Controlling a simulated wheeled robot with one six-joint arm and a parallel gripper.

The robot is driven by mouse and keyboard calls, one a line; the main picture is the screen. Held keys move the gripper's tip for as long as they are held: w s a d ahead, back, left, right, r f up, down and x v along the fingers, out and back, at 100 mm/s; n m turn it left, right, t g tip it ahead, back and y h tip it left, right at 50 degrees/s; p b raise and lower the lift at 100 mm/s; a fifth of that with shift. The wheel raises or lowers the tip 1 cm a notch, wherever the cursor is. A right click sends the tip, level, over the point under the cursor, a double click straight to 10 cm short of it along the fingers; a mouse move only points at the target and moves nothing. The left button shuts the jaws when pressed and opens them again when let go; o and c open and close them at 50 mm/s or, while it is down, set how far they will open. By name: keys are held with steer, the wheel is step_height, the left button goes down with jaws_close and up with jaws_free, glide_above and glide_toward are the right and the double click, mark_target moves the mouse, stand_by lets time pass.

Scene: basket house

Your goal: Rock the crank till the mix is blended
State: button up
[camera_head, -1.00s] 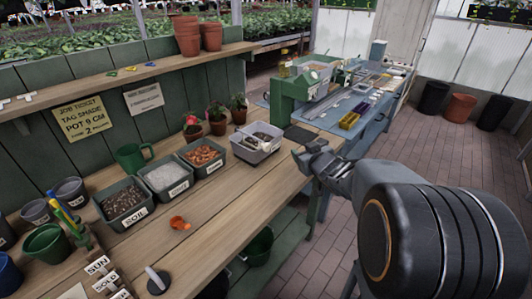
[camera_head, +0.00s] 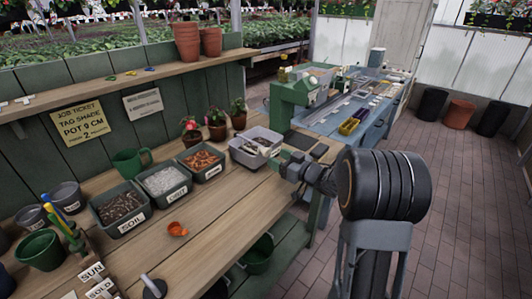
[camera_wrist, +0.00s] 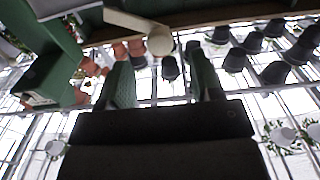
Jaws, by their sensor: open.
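My gripper (camera_head: 291,168) is at the right end of the wooden bench, close beside a grey tub (camera_head: 246,158). Its two green-padded fingers (camera_wrist: 163,84) are apart with nothing held between them. In the wrist view a cream crank arm with a round knob (camera_wrist: 160,41) shows just past the fingertips, near the middle of the gap; I cannot tell how far off. The tub holds dark and pale contents; how blended they are is too small to tell. A green machine body (camera_head: 287,101) stands behind the tub, and a green labelled body (camera_wrist: 45,60) shows left in the wrist view.
Bins of soil (camera_head: 121,203), white grit (camera_head: 165,179) and orange bark (camera_head: 202,161) line the bench. Potted flowers (camera_head: 216,126) stand behind. A blue table (camera_head: 345,125) with trays is beyond.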

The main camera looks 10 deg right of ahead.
mark_target(268, 153)
steer(key=shift+x, duration=2.85)
jaws_close()
